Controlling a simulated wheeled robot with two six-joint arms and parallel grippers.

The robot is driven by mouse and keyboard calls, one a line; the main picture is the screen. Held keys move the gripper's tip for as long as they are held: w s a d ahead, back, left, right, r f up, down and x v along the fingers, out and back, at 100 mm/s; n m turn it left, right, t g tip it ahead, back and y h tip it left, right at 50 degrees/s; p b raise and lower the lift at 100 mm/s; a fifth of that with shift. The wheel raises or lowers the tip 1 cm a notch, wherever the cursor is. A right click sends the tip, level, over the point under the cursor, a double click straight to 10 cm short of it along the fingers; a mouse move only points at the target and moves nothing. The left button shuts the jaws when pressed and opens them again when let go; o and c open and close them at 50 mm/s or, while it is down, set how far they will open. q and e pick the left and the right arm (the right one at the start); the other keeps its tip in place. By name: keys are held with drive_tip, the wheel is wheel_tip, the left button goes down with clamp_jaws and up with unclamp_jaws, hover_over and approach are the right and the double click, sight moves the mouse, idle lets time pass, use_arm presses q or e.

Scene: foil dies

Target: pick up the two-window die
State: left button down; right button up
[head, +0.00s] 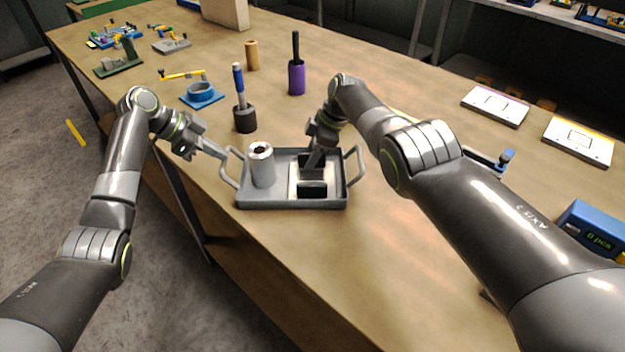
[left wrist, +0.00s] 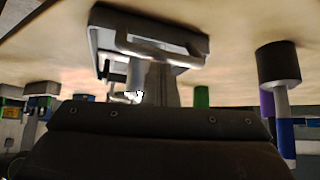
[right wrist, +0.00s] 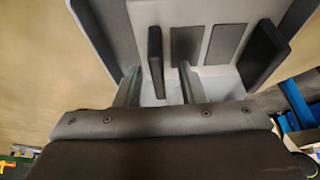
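A white die (head: 297,172) with black upright blocks lies in the right part of a grey tray (head: 290,206). In the right wrist view the die (right wrist: 205,70) shows two flat dark rectangles between two upright dark blocks (right wrist: 155,60). My right gripper (right wrist: 160,88) is open, with one finger on each side of the left upright block; contact cannot be told. In the head view my right gripper (head: 312,160) hides part of the die. My left gripper (head: 222,155) looks shut by the tray's left handle (head: 229,180); the handle (left wrist: 160,42) crosses just above its fingertips (left wrist: 157,66).
A grey hollow cylinder (head: 262,168) stands in the tray's left part. A blue-handled tool (head: 245,118), a purple-based tool (head: 297,78) and a tan cylinder (head: 252,55) stand behind. Two pale plates (head: 495,105) (head: 578,142) lie at right. The table front is clear.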

use_arm(q)
drive_tip(key=shift+s+a+f, duration=0.1)
drive_tip(key=shift+f, duration=0.2)
use_arm(e)
clamp_jaws()
drive_tip(key=shift+a+r, duration=0.1)
drive_tip(key=shift+r, duration=0.65)
wheel_tip(320, 180, up, 9)
drive_tip(key=shift+f, duration=0.2)
